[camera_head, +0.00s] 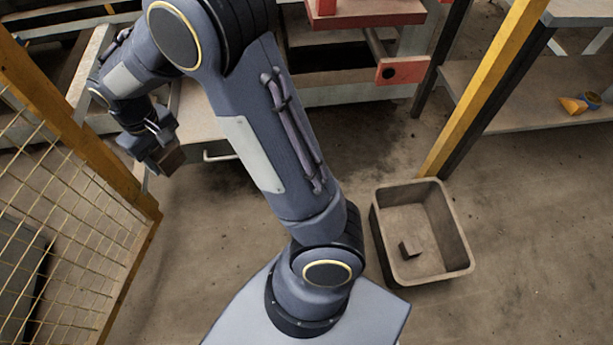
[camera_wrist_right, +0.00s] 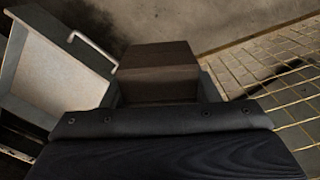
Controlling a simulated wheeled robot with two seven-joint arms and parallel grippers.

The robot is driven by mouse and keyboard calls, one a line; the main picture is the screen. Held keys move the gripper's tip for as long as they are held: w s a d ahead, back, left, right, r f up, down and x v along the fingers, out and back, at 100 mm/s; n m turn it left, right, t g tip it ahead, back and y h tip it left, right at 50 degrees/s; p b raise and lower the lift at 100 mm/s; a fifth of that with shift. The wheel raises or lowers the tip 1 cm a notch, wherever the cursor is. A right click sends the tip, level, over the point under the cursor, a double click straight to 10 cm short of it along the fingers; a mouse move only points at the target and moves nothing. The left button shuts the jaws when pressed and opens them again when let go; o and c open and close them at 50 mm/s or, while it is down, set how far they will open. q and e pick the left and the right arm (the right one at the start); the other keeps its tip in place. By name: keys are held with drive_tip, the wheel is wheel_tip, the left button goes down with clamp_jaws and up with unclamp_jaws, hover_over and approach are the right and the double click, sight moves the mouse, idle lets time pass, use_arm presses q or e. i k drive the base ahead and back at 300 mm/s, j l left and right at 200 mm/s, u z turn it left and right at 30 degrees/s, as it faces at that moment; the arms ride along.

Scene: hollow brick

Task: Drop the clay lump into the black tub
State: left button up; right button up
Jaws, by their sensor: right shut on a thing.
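My right gripper (camera_head: 160,151) is at the left of the head view, at the end of my outstretched arm. It is shut on a brown, block-shaped clay lump (camera_head: 173,161), which also fills the middle of the right wrist view (camera_wrist_right: 158,72). The tub (camera_head: 456,225) stands on the floor at the right of the head view and looks grey-brown rather than black. It is open at the top and far to the right of the gripper. A small dark block (camera_head: 410,248) lies inside it. My left gripper is not in view.
A yellow-framed mesh fence (camera_head: 95,150) stands left of the gripper. A pale drawer or cart with a handle (camera_head: 215,154) is right beside it. A yellow post (camera_head: 485,90) rises behind the tub. A shelf (camera_head: 540,90) stands at the right. Bare floor surrounds the tub.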

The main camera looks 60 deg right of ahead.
sight(400, 225)
drive_tip(key=k+j+u, duration=0.2)
drive_tip(key=k, duration=0.25)
drive_tip(key=k+u, duration=0.2)
drive_tip(key=k, duration=0.3)
drive_tip(key=k+j+u, duration=0.2)
drive_tip(key=k, duration=0.25)
drive_tip(key=k+l, duration=0.8)
drive_tip(key=k, duration=0.2)
drive_tip(key=k+l+u, duration=0.1)
drive_tip(key=l, duration=0.4)
drive_tip(key=k+l+u, duration=0.15)
drive_tip(key=l, duration=0.35)
drive_tip(key=i, duration=0.05)
